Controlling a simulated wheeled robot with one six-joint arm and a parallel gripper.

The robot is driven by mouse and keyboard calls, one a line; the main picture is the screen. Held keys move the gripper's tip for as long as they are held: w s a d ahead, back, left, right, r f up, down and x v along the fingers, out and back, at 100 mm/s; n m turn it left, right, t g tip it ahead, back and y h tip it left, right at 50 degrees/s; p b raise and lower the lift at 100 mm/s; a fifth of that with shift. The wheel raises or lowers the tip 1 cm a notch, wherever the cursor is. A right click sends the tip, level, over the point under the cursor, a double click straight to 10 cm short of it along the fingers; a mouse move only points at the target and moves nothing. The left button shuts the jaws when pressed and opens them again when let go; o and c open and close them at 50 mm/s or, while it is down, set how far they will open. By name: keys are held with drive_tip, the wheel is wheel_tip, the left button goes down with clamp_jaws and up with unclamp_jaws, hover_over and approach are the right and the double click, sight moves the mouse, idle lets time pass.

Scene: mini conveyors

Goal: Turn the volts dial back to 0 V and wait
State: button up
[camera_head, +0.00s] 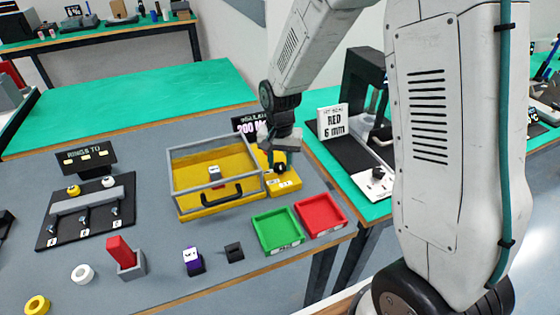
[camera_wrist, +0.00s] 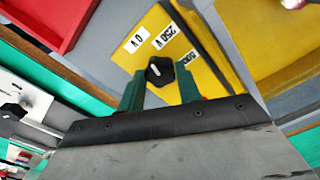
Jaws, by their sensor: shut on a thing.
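The volts dial is a black knob (camera_wrist: 157,69) on a yellow panel (camera_head: 288,189), beside the yellow case on the grey table. White labels read 0 V (camera_wrist: 136,41), 250 V (camera_wrist: 165,37) and 500, the last partly hidden by a finger. The knob carries a small pale mark, but I cannot tell surely which label it faces. My gripper (camera_head: 279,160) reaches down over the panel from above. In the wrist view its two green fingers (camera_wrist: 160,82) stand either side of the knob, shut on it. In the head view the knob is partly hidden by my gripper.
A clear-lidded yellow case (camera_head: 183,204) with a black handle stands left of the panel. A green tray (camera_head: 258,239) and a red tray (camera_head: 330,229) lie in front. A dark display (camera_head: 245,123) stands behind, partly hidden.

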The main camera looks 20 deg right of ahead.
sight(280, 166)
drive_tip(key=shift+n, duration=1.2)
drive_tip(key=o, duration=1)
wheel_tip(280, 166, up, 8)
drive_tip(key=shift+f, duration=0.1)
